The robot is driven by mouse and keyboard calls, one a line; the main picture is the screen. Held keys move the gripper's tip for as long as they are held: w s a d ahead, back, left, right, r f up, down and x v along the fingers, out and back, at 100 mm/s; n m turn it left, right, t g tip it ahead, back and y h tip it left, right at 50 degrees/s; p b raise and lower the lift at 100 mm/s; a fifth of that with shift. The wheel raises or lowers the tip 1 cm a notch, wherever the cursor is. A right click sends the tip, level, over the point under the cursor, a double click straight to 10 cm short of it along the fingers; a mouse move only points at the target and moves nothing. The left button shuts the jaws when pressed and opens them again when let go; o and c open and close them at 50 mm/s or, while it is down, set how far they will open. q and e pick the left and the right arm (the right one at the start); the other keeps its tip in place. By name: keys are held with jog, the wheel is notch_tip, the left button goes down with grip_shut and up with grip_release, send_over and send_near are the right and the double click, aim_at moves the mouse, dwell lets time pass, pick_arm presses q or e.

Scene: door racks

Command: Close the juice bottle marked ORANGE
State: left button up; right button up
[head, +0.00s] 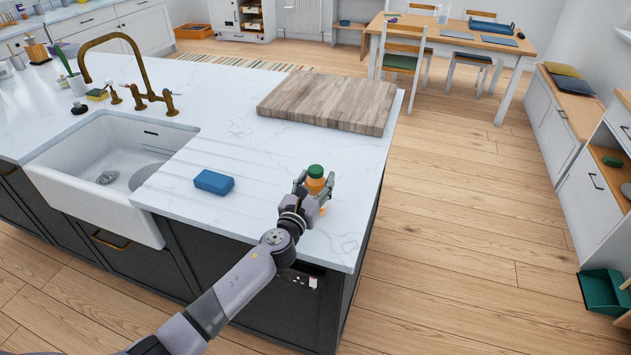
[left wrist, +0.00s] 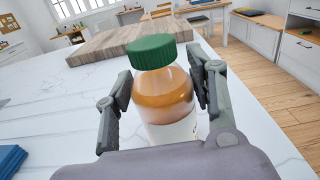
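The juice bottle (head: 316,186) stands upright near the front right corner of the white marble worktop. It holds orange liquid and has a pale label, whose writing I cannot read; it also shows in the left wrist view (left wrist: 166,98). A green cap (head: 316,171) sits on top of the bottle, also seen in the left wrist view (left wrist: 152,52); I cannot tell how tightly it is on. My right gripper is not in view.
A blue block (head: 214,182) lies on the worktop to the left of the bottle. A thick wooden board (head: 328,101) lies behind it. The white sink (head: 100,165) and brass tap (head: 150,97) are further left. The worktop's right edge is close to the bottle.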

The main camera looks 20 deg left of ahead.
pick_arm(q)
jog(key=o, duration=0.3)
jog(key=shift+r, duration=0.1)
jog(key=shift+r+p, duration=0.25)
jog(key=shift+p, duration=0.05)
jog(key=s+b, duration=0.1)
jog(key=s, duration=1.1)
jog(key=shift+a, duration=0.35)
jog(key=shift+f, duration=0.15)
